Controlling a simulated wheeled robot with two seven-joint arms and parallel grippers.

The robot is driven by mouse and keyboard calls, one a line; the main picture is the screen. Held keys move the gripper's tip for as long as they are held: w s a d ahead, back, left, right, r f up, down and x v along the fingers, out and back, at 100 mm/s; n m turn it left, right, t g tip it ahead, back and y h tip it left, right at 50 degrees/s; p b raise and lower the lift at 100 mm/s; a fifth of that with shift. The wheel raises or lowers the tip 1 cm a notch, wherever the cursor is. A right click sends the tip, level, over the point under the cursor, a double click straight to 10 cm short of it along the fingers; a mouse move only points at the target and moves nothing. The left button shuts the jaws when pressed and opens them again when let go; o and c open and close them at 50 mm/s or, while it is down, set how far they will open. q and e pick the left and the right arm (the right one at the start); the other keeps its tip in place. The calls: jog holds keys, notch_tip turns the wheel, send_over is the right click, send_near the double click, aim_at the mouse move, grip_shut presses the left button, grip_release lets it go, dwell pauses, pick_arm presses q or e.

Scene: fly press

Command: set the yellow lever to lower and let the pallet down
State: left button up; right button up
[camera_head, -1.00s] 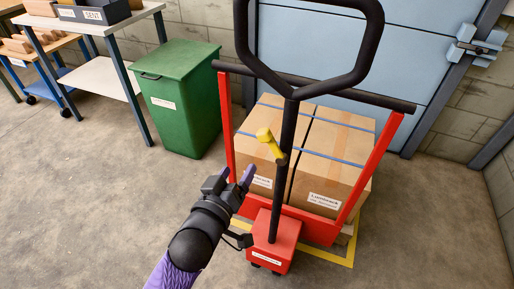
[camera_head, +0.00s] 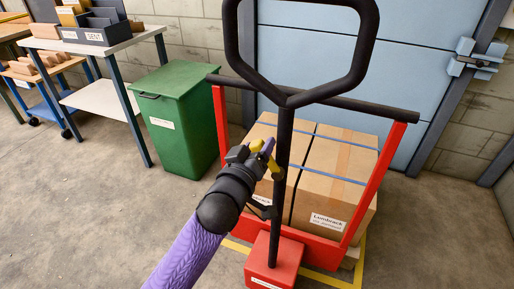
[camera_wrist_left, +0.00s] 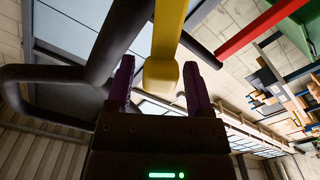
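The yellow lever (camera_head: 276,171) sits on the black handle shaft (camera_head: 281,190) of the red pallet truck (camera_head: 272,262), partly hidden by my left gripper (camera_head: 264,149). In the left wrist view the yellow lever (camera_wrist_left: 162,75) stands between the two purple fingers of my left gripper (camera_wrist_left: 158,85). The fingers are apart, with a gap visible on each side of the lever's end. The pallet (camera_head: 350,258) is mostly hidden under two strapped cardboard boxes (camera_head: 335,180); whether it is off the floor I cannot tell. My right gripper is not in view.
The truck's black looped handle (camera_head: 366,50) rises in front of a blue door (camera_head: 410,75). A green bin (camera_head: 180,120) stands to the left, beside a table (camera_head: 130,38) with grey trays. Yellow floor marking (camera_head: 330,280) surrounds the pallet. Floor at front left is clear.

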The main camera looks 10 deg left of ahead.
pick_arm(q)
grip_shut()
dwell(0.4)
dwell(0.4)
dwell(0.4)
